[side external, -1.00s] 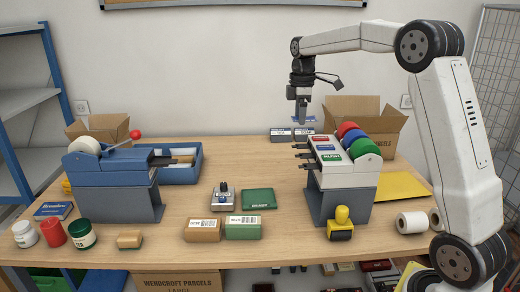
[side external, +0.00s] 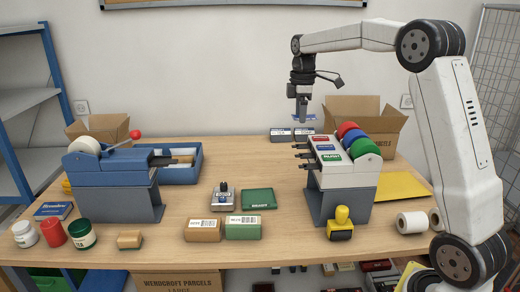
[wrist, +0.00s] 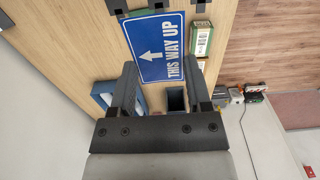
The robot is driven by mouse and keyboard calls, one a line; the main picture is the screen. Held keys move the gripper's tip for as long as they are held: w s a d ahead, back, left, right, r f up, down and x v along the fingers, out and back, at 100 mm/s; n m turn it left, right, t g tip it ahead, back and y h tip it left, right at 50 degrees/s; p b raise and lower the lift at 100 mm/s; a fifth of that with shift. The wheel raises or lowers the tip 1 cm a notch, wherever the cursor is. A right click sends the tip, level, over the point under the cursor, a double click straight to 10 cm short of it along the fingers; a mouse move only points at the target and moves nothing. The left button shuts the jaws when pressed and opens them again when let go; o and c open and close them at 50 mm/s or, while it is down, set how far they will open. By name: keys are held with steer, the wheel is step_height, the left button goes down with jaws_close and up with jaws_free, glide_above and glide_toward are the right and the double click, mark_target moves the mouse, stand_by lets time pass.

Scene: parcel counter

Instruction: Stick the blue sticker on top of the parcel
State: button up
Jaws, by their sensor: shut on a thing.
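My gripper (side external: 302,111) is raised above the back of the counter, left of and above the sticker dispenser. In the wrist view my gripper (wrist: 162,82) is shut on a blue sticker (wrist: 153,36) with a white arrow and "THIS WAY UP". The sticker shows as a thin blue strip (side external: 301,118) under the fingers in the side view, clear of the counter. A brown parcel (side external: 202,232) and a green parcel (side external: 242,231), each with a white label on top, sit side by side at the front; which one is meant cannot be told.
The dispenser (side external: 347,178) with red, blue and green rolls stands at the right. A blue tape machine (side external: 110,175) stands at the left. A stamp (side external: 341,226), a device (side external: 222,199) and a green pad (side external: 258,199) lie near the parcels. The counter (side external: 265,165) is clear in the middle.

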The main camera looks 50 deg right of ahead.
steer(key=w+a+f, duration=0.4)
steer(key=a+f, duration=0.5)
steer(key=a, duration=0.2)
glide_above(239, 221)
step_height(239, 221, down, 8)
steer(key=shift+d+m, duration=0.1)
steer(key=shift+m, duration=0.2)
steer(key=shift+f, duration=0.1)
steer(key=shift+f, duration=4.4)
